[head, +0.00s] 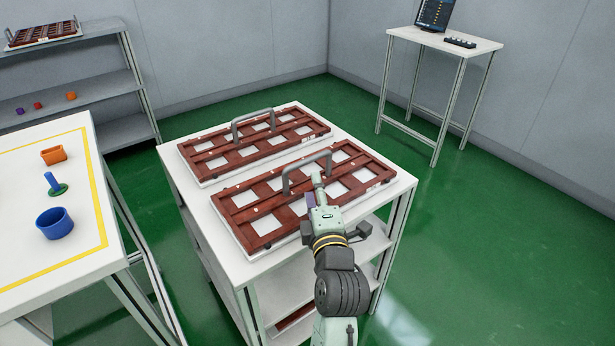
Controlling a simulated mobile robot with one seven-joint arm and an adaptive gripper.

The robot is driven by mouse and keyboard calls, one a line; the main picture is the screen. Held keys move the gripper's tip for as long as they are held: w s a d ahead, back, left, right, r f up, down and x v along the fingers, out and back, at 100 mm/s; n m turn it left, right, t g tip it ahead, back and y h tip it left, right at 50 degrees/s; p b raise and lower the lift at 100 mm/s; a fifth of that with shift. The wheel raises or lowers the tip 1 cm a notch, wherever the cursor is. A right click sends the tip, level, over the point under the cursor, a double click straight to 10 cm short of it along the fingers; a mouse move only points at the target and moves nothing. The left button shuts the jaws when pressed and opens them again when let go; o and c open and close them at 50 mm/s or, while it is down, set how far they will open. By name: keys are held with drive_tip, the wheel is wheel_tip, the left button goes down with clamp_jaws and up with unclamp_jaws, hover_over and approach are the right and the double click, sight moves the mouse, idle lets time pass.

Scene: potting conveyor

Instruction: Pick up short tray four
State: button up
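Two brown-red trays with square openings and grey arched handles lie side by side on a white table (200,205). The near tray (262,228) is partly covered by my arm at its front edge. Its handle (286,181) stands upright. The far tray (205,158) has its own handle (234,128). Which of them is short tray four cannot be read. My gripper (316,180) is at the near tray's handle, by the handle's right part. Its fingers are too small and too hidden to tell whether they are open or touching the handle.
A grey shelf (85,88) holds another tray (42,33). A desk (425,36) stands at the back right. Green floor is clear at right.

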sight(309, 162)
drive_tip(key=w+b, duration=0.1)
drive_tip(key=b, duration=0.3)
drive_tip(key=shift+w+f, duration=0.1)
drive_tip(key=shift+f, duration=0.3)
drive_tip(key=w+b, duration=0.1)
drive_tip(key=b, duration=0.4)
drive_tip(key=shift+w+a+r, duration=0.1)
drive_tip(key=shift+a, duration=0.1)
drive_tip(key=shift+w+a+r+p, duration=0.1)
drive_tip(key=shift+w+r+p, duration=0.1)
drive_tip(key=shift+w, duration=0.3)
drive_tip(key=shift+w+r+p, duration=0.1)
drive_tip(key=shift+w+r, duration=0.1)
drive_tip(key=shift+w, duration=0.3)
drive_tip(key=w, duration=0.1)
drive_tip(key=w+a+p, duration=0.1)
drive_tip(key=w, duration=0.3)
drive_tip(key=shift+w+a+r+p, duration=0.15)
drive_tip(key=shift+r+p, duration=0.1)
drive_tip(key=shift+p, duration=0.1)
drive_tip(key=shift+w+f, duration=0.1)
drive_tip(key=shift+w, duration=0.25)
clamp_jaws()
